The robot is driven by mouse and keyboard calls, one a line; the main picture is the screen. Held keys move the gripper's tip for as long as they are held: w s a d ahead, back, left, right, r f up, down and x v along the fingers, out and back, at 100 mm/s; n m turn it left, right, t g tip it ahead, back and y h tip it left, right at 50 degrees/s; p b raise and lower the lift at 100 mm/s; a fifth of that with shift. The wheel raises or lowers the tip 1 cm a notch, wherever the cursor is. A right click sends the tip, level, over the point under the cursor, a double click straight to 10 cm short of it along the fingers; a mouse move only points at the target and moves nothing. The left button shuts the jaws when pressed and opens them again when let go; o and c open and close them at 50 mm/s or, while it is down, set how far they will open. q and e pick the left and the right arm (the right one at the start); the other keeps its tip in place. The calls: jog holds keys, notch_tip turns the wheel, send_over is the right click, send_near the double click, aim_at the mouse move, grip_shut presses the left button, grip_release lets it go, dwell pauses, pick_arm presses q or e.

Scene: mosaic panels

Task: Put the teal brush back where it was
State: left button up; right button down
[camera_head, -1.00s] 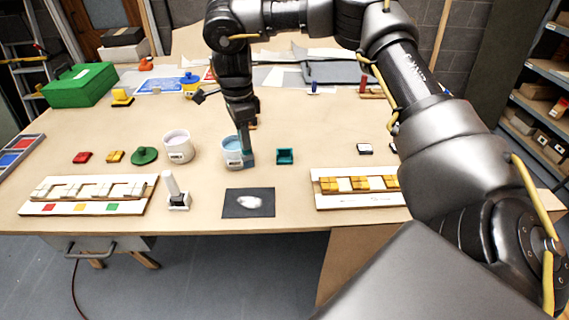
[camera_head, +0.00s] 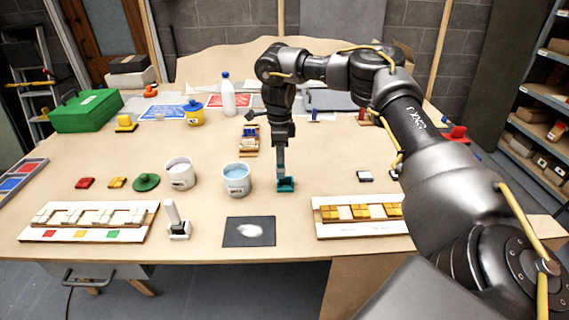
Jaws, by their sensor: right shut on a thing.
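My right gripper (camera_head: 281,148) points straight down and is shut on the upright teal brush (camera_head: 281,166). The brush's lower end is at the small teal holder (camera_head: 287,186), and I cannot tell whether it touches the bottom. The white pot of blue liquid (camera_head: 237,180) stands just left of the holder. My left gripper is not in view.
A white pot of pale liquid (camera_head: 180,173) and a green round piece (camera_head: 146,182) stand further left. A dark mat (camera_head: 249,231) lies in front. Mosaic panels lie at the left (camera_head: 88,220) and right (camera_head: 355,224). A white bottle (camera_head: 228,98) stands behind.

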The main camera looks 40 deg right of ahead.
notch_tip(320, 180, down, 6)
jog(key=d+p, duration=0.1)
jog(key=d, duration=0.1)
jog(key=shift+w, duration=0.15)
jog(key=shift+d, duration=0.1)
jog(key=c, duration=1.3)
grip_release()
notch_tip(320, 180, up, 12)
